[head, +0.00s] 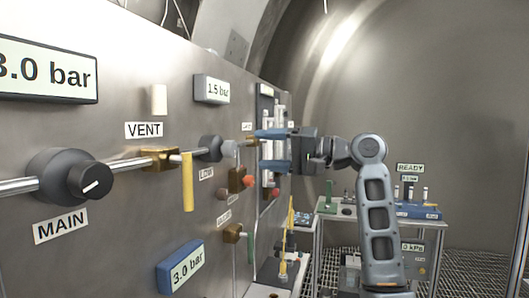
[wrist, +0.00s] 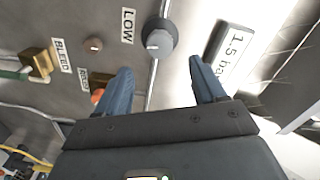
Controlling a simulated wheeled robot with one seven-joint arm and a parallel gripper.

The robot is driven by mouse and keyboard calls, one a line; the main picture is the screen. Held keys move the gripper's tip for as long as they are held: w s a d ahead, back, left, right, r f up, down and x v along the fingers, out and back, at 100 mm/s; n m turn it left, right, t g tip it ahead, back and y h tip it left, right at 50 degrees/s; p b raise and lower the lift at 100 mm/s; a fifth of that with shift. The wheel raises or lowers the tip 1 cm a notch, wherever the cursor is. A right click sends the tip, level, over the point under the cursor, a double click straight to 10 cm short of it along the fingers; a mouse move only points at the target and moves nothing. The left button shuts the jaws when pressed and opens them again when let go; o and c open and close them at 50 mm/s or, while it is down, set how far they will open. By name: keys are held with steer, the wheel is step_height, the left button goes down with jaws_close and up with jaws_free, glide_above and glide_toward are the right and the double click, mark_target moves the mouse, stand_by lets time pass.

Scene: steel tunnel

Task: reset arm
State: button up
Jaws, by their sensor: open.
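My gripper (head: 272,150) is at the end of my raised grey-blue arm in the head view, its blue fingers pointing left toward the steel panel (head: 130,75). In the wrist view my gripper (wrist: 163,88) shows two blue fingers spread apart with nothing held between them. The grey LOW knob (wrist: 159,38) lies beyond the gap between the fingertips. Whether a fingertip touches the panel or its fittings cannot be told.
A bench (head: 330,212) and a blue READY device (head: 417,211) stand behind my arm. Grated floor lies at lower right.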

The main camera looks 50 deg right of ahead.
steer(key=shift+f, duration=0.1)
stand_by(0.3)
steer(key=w+a+f+m+h, duration=0.15)
steer(key=a+f, duration=0.25)
steer(key=f, duration=0.6)
steer(key=a+f+m+h, duration=0.2)
steer(key=a+f+h, duration=0.15)
steer(key=f, duration=0.75)
steer(key=s+a+f+n+g+h, duration=0.1)
steer(key=s+a+f, duration=0.3)
steer(key=f, duration=0.3)
steer(key=s+a+f+h, duration=0.1)
steer(key=s+a+f, duration=0.3)
steer(key=a+f, duration=0.15)
steer(key=s+a+f+n+g+h, duration=0.1)
steer(key=s+a+f+n, duration=0.2)
steer(key=s, duration=0.5)
steer(key=s+a+f+n, duration=0.2)
steer(key=s+a+f, duration=0.2)
steer(key=s, duration=0.5)
steer(key=s+a+r+n+y, duration=0.1)
steer(key=s+a+r+n, duration=0.1)
steer(key=s, duration=0.5)
steer(key=s+a+r+n, duration=0.3)
steer(key=s+n, duration=0.2)
steer(key=s, duration=0.2)
steer(key=shift+s+r+y, duration=0.3)
steer(key=shift+r+y, duration=0.05)
steer(key=shift+y, duration=0.05)
